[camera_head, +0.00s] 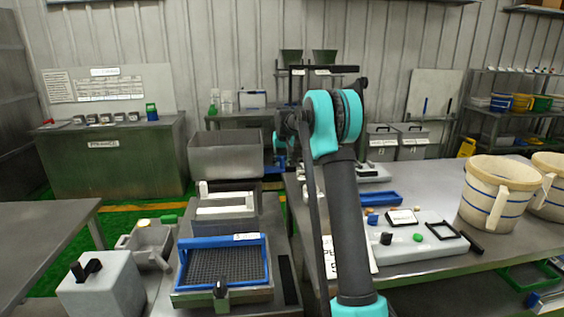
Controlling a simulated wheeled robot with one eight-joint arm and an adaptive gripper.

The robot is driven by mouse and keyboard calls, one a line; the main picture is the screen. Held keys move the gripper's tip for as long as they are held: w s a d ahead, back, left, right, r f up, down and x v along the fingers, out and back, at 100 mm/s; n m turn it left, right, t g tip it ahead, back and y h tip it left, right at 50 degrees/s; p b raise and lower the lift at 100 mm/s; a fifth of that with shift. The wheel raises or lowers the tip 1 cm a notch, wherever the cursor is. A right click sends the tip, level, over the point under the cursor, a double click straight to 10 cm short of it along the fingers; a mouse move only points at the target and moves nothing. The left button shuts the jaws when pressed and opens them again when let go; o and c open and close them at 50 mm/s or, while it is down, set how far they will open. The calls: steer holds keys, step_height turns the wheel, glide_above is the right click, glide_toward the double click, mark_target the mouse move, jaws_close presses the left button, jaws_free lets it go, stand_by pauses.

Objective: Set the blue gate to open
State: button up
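No part is plainly marked as the blue gate, so I cannot tell which blue part it is. A blue rectangular frame (187,287) around a dark mesh lies on the bench just left of my arm, with a small dark knob at its front edge. A small blue-and-green piece (152,112) stands on top of the large metal cabinet at the back left. A blue tray (379,198) lies on the right table. My turquoise-and-black arm rises through the middle; its far end is hidden behind its elbow, and my gripper cannot be made out.
A grey metal bin (226,155) stands behind the blue frame. A grey box with a black handle (100,287) is at the front left. Cream buckets with blue stripes (494,195) stand on the right table (440,284). Green floor (60,255) shows between the tables at left.

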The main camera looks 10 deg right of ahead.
steer(key=shift+c, duration=0.5)
jaws_close()
steer(key=shift+d, duration=0.1)
steer(key=d, duration=0.6)
steer(key=shift+d, duration=0.15)
steer(key=shift+o, duration=0.5)
jaws_free()
